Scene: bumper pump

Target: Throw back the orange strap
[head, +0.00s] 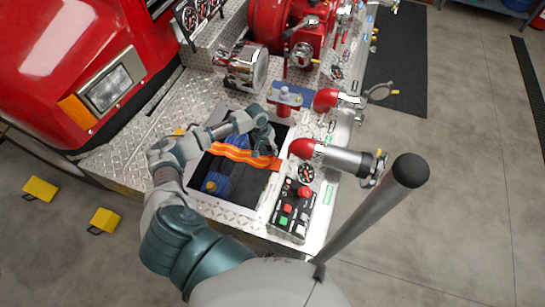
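The orange strap (238,154) with yellow stripes runs across an open, dark-lined bin (247,197) in the diamond-plate bumper. It lies over a bundle of blue hose (221,181). The strap's right end reaches the bin's right rim. My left gripper (266,147) is over the far right part of the bin, close above the strap near its right end. The fingers are small and partly hidden, so I cannot tell whether they touch the strap or are open or shut. My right gripper is not in view.
A control panel (292,208) with buttons sits right of the bin. Red-and-silver pipe fittings (340,158) stick out at the right edge. A chrome cylinder (242,66) and red pump (283,30) stand behind. A truck headlight (109,88) is at left. Open floor lies right.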

